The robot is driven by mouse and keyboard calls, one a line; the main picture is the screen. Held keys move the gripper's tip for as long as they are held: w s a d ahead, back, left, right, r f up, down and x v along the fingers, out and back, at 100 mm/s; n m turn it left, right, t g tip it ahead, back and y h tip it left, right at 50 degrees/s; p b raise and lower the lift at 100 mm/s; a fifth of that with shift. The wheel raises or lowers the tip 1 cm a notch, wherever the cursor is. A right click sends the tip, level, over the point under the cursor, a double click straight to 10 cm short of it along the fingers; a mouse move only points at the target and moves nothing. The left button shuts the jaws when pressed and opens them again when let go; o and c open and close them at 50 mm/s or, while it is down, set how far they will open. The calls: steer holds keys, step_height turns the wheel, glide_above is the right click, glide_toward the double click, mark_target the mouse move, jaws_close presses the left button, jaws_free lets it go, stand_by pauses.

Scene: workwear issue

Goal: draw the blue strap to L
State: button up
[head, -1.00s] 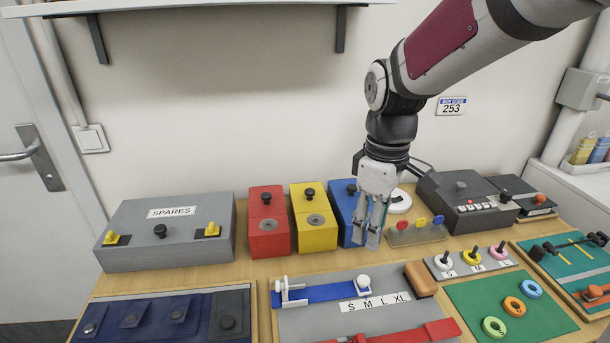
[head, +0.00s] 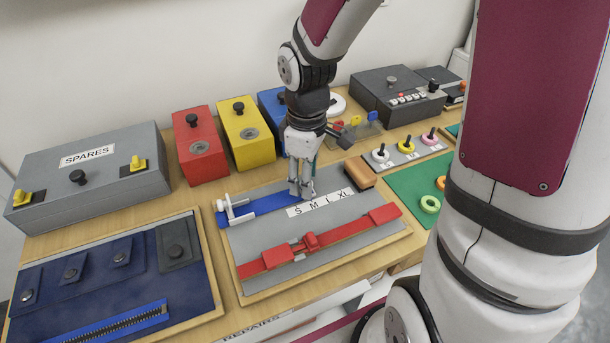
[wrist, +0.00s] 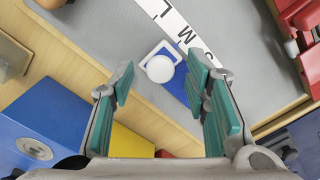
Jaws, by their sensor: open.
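The blue strap (head: 266,203) lies on a grey board (head: 262,235), running right from a white buckle (head: 236,211). A white strip (head: 320,203) marked S, M, L, XL lies beside it. My gripper (head: 303,190) points down over the strap's right end and hides the end piece in the head view. In the wrist view the strap (wrist: 179,86) ends in a white frame with a round white knob (wrist: 160,69). The knob shows between my open teal-padded fingers, with gaps on both sides. Whether the fingertips reach down to its height I cannot tell.
A red strap (head: 310,243) with a buckle lies along the board's front. An orange-brown block (head: 359,172) sits at its back right. Blue (head: 272,105), yellow (head: 245,133) and red (head: 200,145) boxes stand close behind. A ring-post board (head: 405,152) is to the right.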

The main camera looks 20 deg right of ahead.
mark_target(321, 187)
steer(key=shift+f, duration=0.2)
jaws_close()
steer(key=d+p, duration=0.1)
steer(key=d, duration=0.2)
steer(key=shift+s+r+p, duration=0.1)
steer(key=shift+r+p, duration=0.05)
steer(key=shift+p, duration=0.15)
steer(key=shift+d, duration=0.25)
jaws_free()
